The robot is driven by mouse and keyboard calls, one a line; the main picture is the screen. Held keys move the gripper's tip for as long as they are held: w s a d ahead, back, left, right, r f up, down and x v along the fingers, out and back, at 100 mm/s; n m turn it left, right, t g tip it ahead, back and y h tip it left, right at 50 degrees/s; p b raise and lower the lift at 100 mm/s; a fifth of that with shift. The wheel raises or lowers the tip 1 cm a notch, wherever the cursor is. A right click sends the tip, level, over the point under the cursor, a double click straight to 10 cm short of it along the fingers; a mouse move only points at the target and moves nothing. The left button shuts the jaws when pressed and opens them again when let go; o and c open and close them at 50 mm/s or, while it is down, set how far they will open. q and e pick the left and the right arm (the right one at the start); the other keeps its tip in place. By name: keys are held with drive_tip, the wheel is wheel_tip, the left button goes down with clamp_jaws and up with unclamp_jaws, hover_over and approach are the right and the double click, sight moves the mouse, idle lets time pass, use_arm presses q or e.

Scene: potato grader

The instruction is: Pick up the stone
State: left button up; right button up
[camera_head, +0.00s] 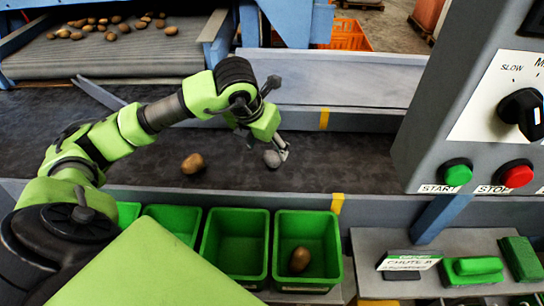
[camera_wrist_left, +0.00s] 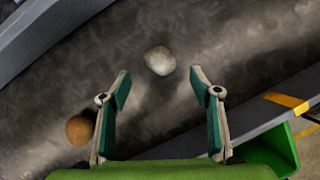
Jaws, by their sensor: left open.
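The stone (camera_head: 272,159) is a small grey lump on the dark belt, near the middle of the head view. In the left wrist view the stone (camera_wrist_left: 160,60) looks pale and lies just beyond the fingertips, centred between them. My left gripper (camera_head: 280,150) is over the belt close by the stone, its arm coming from the left. In the left wrist view my left gripper (camera_wrist_left: 160,82) is open, with nothing between its fingers. My right gripper is not in view.
A brown potato (camera_head: 193,164) lies on the belt left of the stone. Green bins (camera_head: 236,215) line the near edge; one (camera_head: 308,222) holds a potato (camera_head: 300,259). A control box (camera_head: 470,100) with start and stop buttons stands right. More potatoes lie on the upper conveyor (camera_head: 120,58).

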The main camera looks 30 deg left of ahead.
sight(271, 155)
use_arm(q)
drive_tip(key=shift+w+f, duration=0.3)
drive_tip(key=shift+f, duration=0.3)
drive_tip(key=shift+w+f+p, duration=0.15)
drive_tip(key=shift+f+p, duration=0.15)
drive_tip(key=shift+f, duration=0.05)
drive_tip(key=x, duration=0.3)
drive_tip(key=shift+w+f+p, duration=0.15)
drive_tip(key=shift+f+p, duration=0.1)
drive_tip(key=shift+p, duration=0.15)
drive_tip(key=shift+w+f, duration=0.15)
drive_tip(key=shift+f, duration=0.15)
drive_tip(key=shift+c, duration=1)
drive_tip(key=shift+r, duration=0.1)
drive_tip(key=c, duration=1.1)
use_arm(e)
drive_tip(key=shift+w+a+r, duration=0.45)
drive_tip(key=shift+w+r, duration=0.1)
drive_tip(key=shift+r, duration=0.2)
